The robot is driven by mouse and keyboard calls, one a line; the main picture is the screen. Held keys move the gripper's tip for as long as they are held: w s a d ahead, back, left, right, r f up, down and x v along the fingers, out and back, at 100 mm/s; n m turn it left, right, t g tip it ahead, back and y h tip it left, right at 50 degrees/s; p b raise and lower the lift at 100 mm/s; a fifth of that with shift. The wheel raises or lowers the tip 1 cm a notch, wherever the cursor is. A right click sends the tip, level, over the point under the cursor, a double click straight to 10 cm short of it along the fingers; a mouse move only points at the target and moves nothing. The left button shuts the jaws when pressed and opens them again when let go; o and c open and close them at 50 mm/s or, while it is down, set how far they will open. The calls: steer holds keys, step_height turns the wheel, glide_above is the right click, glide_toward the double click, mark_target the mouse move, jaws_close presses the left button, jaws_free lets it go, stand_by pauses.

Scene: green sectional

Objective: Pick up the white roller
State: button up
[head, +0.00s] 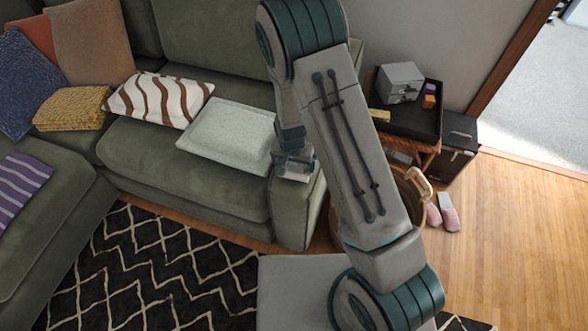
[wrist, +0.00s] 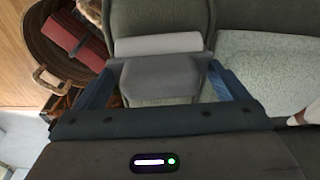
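The white roller (wrist: 158,45) appears to be the pale bar across the end of the green sofa arm in the wrist view. A darker grey block-like part (wrist: 160,80) sits directly below it in the picture; I cannot tell whether they are one piece. My gripper (wrist: 164,66) has its two blue fingers wide apart, one on each side of these parts. I cannot see clear finger contact. In the head view my gripper (head: 293,165) points down at the sofa arm, and the roller is hard to make out there.
A pale green cushion (head: 228,136) lies on the sofa seat left of my gripper. A round basket (wrist: 70,45) with a red rolled item stands beside the sofa arm. A side table with a black tray (head: 420,118) stands at right. Wooden floor (head: 520,250) is clear there.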

steer(key=c, duration=1.1)
steer(key=shift+o, duration=0.2)
steer(key=shift+r, duration=0.15)
steer(key=shift+r, duration=0.2)
step_height(320, 180, up, 3)
steer(key=shift+r, duration=0.1)
steer(key=d+r+b, duration=0.2)
steer(key=d+r, duration=0.5)
steer(key=d, duration=0.4)
steer(key=shift+s+d, duration=0.35)
steer(key=shift+s, duration=0.1)
steer(key=shift+o, duration=0.9)
